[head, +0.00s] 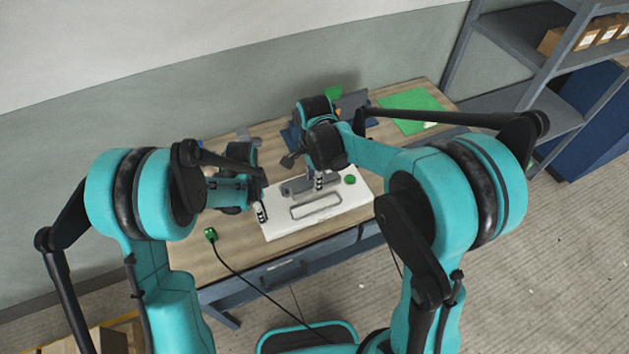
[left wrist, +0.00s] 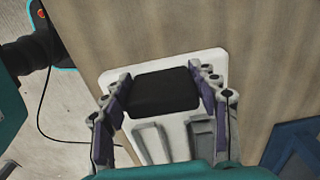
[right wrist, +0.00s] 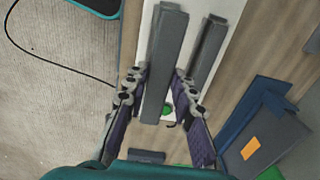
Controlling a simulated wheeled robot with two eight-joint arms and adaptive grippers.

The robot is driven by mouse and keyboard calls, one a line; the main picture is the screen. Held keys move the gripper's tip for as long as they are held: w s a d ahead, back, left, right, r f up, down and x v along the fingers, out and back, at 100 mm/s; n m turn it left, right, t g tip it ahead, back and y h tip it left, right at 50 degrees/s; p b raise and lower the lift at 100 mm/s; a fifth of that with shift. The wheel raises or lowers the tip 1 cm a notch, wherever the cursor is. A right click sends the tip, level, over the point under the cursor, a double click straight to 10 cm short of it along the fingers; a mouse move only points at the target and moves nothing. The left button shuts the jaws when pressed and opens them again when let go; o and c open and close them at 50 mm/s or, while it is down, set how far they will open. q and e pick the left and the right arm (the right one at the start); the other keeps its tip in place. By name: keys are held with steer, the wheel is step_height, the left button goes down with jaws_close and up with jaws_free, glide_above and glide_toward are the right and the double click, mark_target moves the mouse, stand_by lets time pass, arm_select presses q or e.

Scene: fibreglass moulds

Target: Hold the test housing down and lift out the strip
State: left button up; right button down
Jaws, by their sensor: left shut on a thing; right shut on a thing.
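A white plate (head: 278,225) lies on the table and carries a grey rectangular outline (head: 316,206) and a long grey piece (head: 295,186). My left gripper (head: 262,212) is at the plate's left end. In the left wrist view its fingers (left wrist: 163,100) are shut on a black block (left wrist: 163,92) at the plate's end. My right gripper (head: 319,181) is low over the plate. In the right wrist view its fingers (right wrist: 158,85) are shut on a grey strip (right wrist: 165,60), with a second grey bar (right wrist: 207,45) beside it. Whether the strip is clear of the plate I cannot tell.
A green round piece (head: 349,180) sits on the plate's right end. A green sheet (head: 408,110) lies at the table's far right. Blue pieces (right wrist: 252,110) lie behind the plate.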

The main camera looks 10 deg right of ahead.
arm_select(q)
steer(key=o, duration=1.6)
steer(key=shift+c, duration=0.2)
